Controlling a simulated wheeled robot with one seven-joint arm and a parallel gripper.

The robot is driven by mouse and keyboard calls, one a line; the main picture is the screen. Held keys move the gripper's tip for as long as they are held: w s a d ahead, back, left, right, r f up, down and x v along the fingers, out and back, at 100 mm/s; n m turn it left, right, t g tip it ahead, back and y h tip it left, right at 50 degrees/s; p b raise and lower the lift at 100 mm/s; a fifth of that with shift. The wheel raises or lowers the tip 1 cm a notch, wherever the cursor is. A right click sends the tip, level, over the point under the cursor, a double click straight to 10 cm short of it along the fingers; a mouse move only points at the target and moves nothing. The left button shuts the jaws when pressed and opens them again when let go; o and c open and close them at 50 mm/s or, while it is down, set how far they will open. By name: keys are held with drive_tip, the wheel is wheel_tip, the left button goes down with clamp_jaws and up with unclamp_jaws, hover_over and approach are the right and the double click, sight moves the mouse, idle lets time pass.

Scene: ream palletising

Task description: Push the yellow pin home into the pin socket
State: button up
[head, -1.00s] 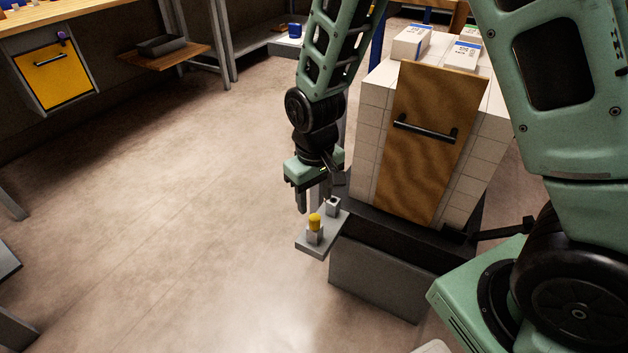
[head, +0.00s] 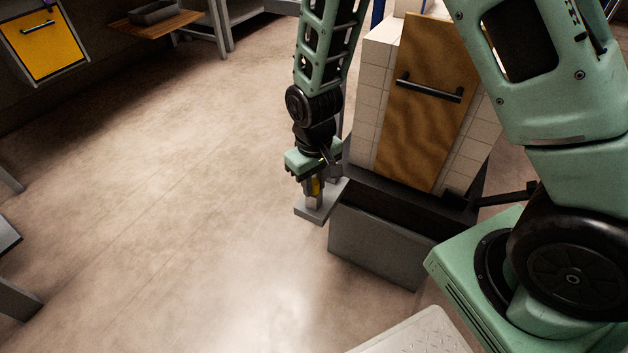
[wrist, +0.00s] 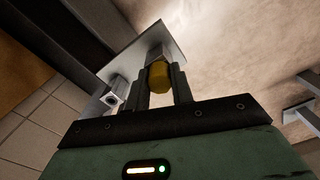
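The yellow pin (head: 317,187) stands upright in a small grey block on a grey shelf plate (head: 321,212). My gripper (head: 314,190) points down over this block, with one finger on each side of the pin. In the wrist view the yellow pin (wrist: 159,77) fills the gap between the fingertips (wrist: 159,82), and both fingers appear to touch it. The grey block (wrist: 154,40) shows beyond the pin. A second grey block with a dark round hole (wrist: 111,99) stands on the same plate; my gripper mostly hides it in the head view. How deep the pin sits is hidden.
A yellow-fronted cabinet (head: 42,45) and a wooden shelf (head: 160,25) stand at the back left.

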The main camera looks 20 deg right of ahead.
sight(314, 182)
clamp_jaws()
drive_tip(key=shift+r, duration=0.1)
drive_tip(key=shift+r+p, duration=2.7)
drive_tip(key=shift+r, duration=0.05)
wheel_tip(314, 182, up, 4)
drive_tip(key=p, duration=0.4)
